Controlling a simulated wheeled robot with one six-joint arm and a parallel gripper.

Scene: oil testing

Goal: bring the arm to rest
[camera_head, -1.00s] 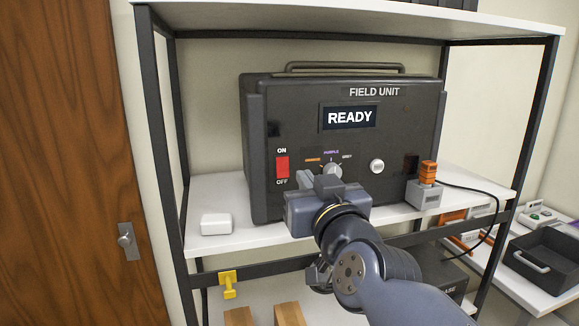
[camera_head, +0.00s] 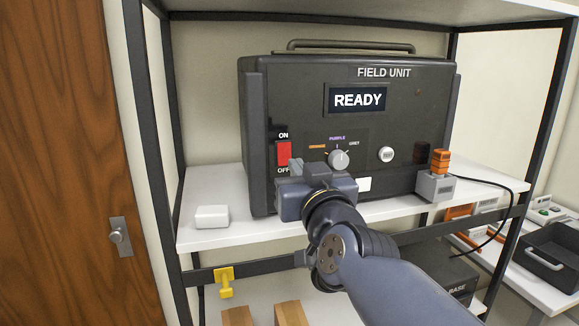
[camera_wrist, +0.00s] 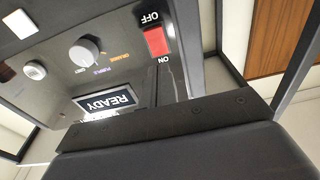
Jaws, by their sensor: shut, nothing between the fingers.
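My gripper (camera_head: 296,167) is shut and empty, in front of the lower front panel of the black field unit (camera_head: 400,112). Its tip overlaps the area just right of the red switch (camera_head: 284,153); I cannot tell if it touches the panel. The grey knob (camera_head: 339,159) is to the right of the gripper tip and clear of it. The unit's display (camera_head: 358,100) reads READY. In the wrist view the panel is upside down, with the red switch (camera_wrist: 157,41), the knob (camera_wrist: 84,52) and the display (camera_wrist: 104,101) all unobstructed.
The unit stands on a white shelf (camera_head: 215,238) with dark posts. A white box (camera_head: 212,217) lies at the left, and a grey block with an orange top (camera_head: 436,185) stands at the right with a black cable. A yellow piece (camera_head: 224,281) hangs below the shelf. A wooden door (camera_head: 60,150) is left.

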